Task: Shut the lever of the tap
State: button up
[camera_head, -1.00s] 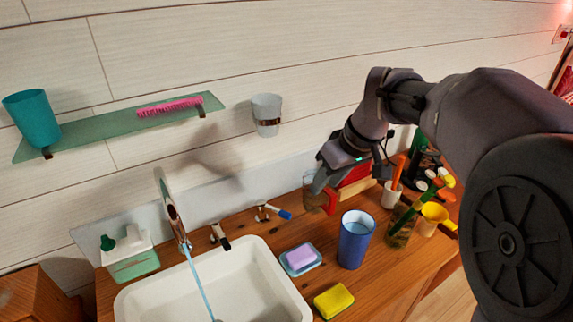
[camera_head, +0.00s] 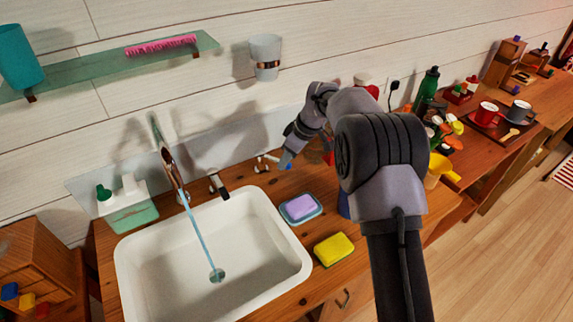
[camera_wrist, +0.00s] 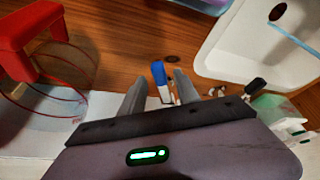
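The tap's curved spout (camera_head: 168,158) stands at the back of the white sink, with a stream of water (camera_head: 205,244) running into the basin. Two small levers sit to its right: a black-tipped one (camera_head: 219,187) and a blue-tipped one (camera_head: 272,160). In the wrist view the blue-tipped lever (camera_wrist: 159,74) shows between my fingertips, and the black-tipped lever (camera_wrist: 256,86) is off to the right. My gripper (camera_wrist: 158,88) is open, one finger on each side of the blue tip. I cannot tell whether either finger touches it.
The sink (camera_head: 137,255) lies left of my arm. A soap dish (camera_head: 313,216) and a yellow sponge (camera_head: 334,249) lie beside it. A blue cup (camera_head: 344,204) is mostly hidden behind my arm. A red object (camera_wrist: 35,38) and a clear glass are close left in the wrist view.

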jog(key=shift+w+a+f, duration=0.1)
jog(key=shift+a+f, duration=0.1)
jog(key=shift+f, duration=0.25)
grip_shut()
dwell(1.1)
